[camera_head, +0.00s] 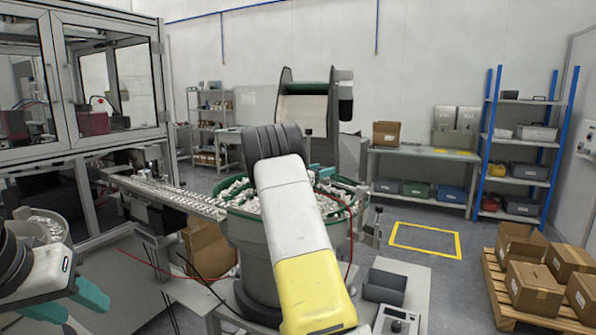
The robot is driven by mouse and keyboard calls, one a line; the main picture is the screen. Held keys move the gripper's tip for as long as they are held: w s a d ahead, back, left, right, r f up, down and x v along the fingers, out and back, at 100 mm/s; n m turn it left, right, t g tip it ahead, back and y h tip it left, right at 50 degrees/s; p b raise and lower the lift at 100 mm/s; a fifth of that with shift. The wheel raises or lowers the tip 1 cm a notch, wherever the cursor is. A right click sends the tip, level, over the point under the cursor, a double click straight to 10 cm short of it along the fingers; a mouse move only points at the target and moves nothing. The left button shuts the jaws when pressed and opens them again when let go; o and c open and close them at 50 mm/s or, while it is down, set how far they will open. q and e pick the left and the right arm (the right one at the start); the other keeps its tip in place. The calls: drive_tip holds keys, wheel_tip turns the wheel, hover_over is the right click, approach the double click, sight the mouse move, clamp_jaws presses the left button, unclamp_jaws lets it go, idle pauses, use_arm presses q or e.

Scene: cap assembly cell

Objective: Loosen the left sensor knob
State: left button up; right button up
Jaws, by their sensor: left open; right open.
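My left gripper (72,312) is at the lower left edge, its two teal fingers spread and empty, close to the near feeder and apart from the feeder track (185,196). My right arm, white and yellow, rises through the middle. My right gripper is mostly hidden behind it; a teal piece like a fingertip (322,171) shows over the far side of the large bowl. The bowl feeder (258,236) holds many white caps, and the track leads from it to the left. I cannot make out the left sensor knob for certain; the parts on the track are too small.
A glazed machine enclosure (85,147) stands at the left, with a smaller bowl of caps (38,230) in front. A grey bin (384,287) and a control box (397,322) are at the lower middle. Cartons on a pallet (537,290) stand at the right. Floor around the yellow square (426,253) is clear.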

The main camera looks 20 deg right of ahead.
drive_tip(key=shift+d, duration=0.15)
clamp_jaws()
drive_tip(key=shift+t, duration=0.3)
drive_tip(key=n+t+y, duration=0.2)
drive_tip(key=t, duration=0.1)
drive_tip(key=n+t+y, duration=0.3)
drive_tip(key=shift+s+d, duration=0.1)
drive_tip(key=shift+d, duration=0.05)
drive_tip(key=shift+n+t+y, duration=1.5)
drive_tip(key=shift+n+y, duration=0.5)
drive_tip(key=shift+y, duration=0.4)
